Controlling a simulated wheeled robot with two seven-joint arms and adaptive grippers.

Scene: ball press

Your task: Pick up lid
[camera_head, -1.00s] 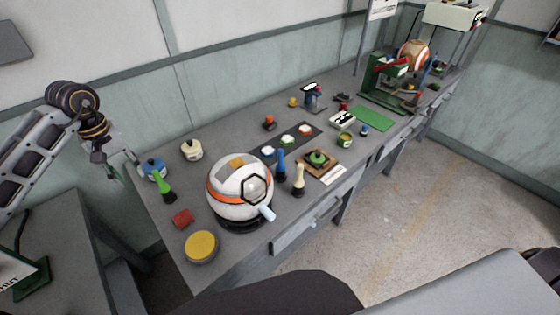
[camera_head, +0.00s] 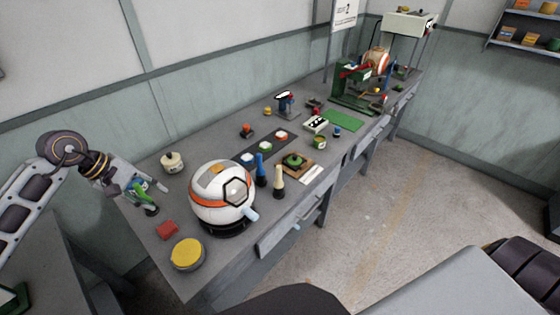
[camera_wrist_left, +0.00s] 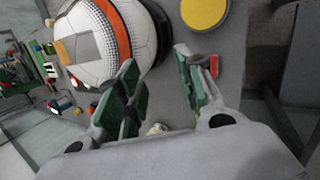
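No part is marked as the lid, and I cannot tell which piece it is. A round tin with a yellow top (camera_head: 187,252) sits at the near left of the bench; its yellow disc also shows in the left wrist view (camera_wrist_left: 205,8). A white and orange ball (camera_head: 222,190) with a black hexagonal frame stands on a dark base beside it. My right gripper is out of view.
A cream pot (camera_head: 173,162) stands behind. Blue (camera_head: 261,168) and cream (camera_head: 278,181) upright tools stand right of the ball. A green press (camera_head: 350,88) is farther along the bench.

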